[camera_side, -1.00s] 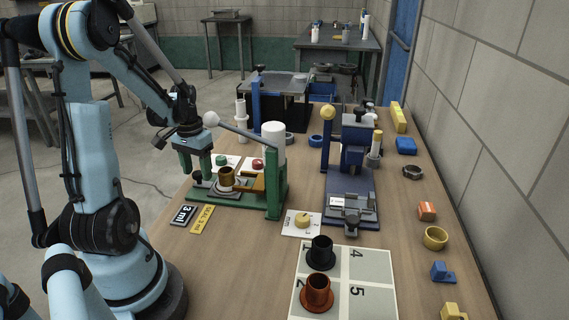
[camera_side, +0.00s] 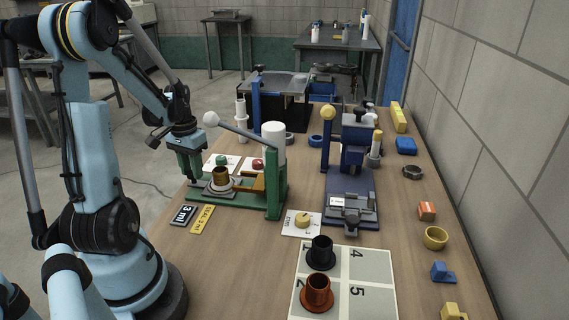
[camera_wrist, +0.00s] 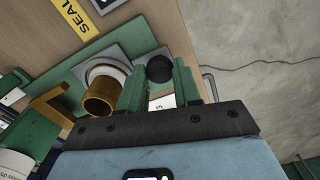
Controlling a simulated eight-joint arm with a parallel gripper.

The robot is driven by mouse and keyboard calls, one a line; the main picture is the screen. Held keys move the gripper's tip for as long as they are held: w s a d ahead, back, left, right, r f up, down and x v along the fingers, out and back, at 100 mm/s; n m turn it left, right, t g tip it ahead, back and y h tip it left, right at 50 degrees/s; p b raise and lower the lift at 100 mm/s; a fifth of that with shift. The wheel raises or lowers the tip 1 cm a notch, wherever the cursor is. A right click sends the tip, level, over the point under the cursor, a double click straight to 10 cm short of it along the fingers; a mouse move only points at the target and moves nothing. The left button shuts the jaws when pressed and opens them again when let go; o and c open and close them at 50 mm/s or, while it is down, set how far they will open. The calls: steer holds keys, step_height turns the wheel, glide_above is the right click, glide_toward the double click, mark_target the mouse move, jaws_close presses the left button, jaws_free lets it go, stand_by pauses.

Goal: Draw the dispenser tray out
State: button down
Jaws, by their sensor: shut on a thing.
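The green dispenser (camera_side: 274,190) stands on the table, with a white bottle (camera_side: 273,140) and a white-knobbed lever (camera_side: 235,130). Its grey tray (camera_side: 217,194) sits low at its left side and carries a brass cup (camera_side: 221,176) in a pale ring. The tray also shows in the wrist view (camera_wrist: 125,47), with the brass cup (camera_wrist: 101,97) beside my fingers. My gripper (camera_side: 191,177) is low at the tray's left end. In the wrist view its green fingers (camera_wrist: 159,82) are shut on the tray's black knob (camera_wrist: 159,68). The knob is hidden in the side view.
"3 ml" (camera_side: 183,215) and yellow "SEAL" (camera_side: 202,219) plates lie in front of the tray. Green (camera_side: 221,160) and red (camera_side: 257,164) buttons sit behind it. A blue press (camera_side: 352,180) stands to the right. Free floor lies left of the table edge.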

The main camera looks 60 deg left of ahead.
steer(key=shift+s+a, duration=1.15)
steer(key=c, duration=0.8)
jaws_free()
step_height(320, 180, up, 12)
steer(key=shift+r, duration=0.1)
